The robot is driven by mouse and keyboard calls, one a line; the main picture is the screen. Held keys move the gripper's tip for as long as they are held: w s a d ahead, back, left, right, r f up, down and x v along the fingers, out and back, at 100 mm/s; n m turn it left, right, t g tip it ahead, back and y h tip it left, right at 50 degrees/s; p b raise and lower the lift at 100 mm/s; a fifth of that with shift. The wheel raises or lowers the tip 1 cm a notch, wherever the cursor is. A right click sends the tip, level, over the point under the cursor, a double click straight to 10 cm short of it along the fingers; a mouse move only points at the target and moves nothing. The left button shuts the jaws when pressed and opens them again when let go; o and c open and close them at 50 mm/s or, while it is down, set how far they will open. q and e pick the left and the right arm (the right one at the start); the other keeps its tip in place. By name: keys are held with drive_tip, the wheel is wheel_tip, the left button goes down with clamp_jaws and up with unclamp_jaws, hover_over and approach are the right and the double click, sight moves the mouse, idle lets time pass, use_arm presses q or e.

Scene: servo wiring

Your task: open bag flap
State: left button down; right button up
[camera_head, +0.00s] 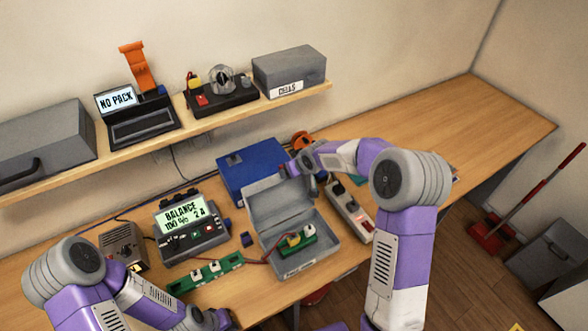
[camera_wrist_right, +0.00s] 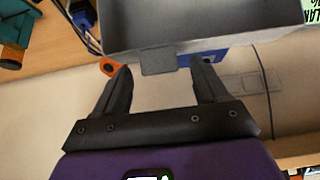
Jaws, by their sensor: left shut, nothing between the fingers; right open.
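The grey bag (camera_head: 326,252) looks like a box and stands on the bench in the middle of the head view. Its flap (camera_head: 268,203) is raised on the far left side, and the inside shows. In the right wrist view, the flap (camera_wrist_right: 210,25) crosses the top, with a small dark tab (camera_wrist_right: 158,62) at its edge. My right gripper (camera_wrist_right: 161,67) is open, its fingers apart on either side of the tab. In the head view it is beyond the flap and partly hidden. My left gripper (camera_head: 222,319) is shut and empty at the bottom edge, left of the bag.
A green pack with a yellow connector (camera_head: 293,240) lies in the bag, with a red wire running left. A green board (camera_head: 205,272) and the charger (camera_head: 190,226) are left. A blue case (camera_head: 250,168) is behind, and a power strip (camera_head: 349,212) is right.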

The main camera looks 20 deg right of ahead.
use_arm(q)
drive_tip(key=shift+f+b, duration=0.4)
use_arm(e)
drive_tip(key=v, duration=0.7)
use_arm(q)
drive_tip(key=shift+s, duration=0.1)
use_arm(e)
drive_tip(key=shift+s, duration=0.1)
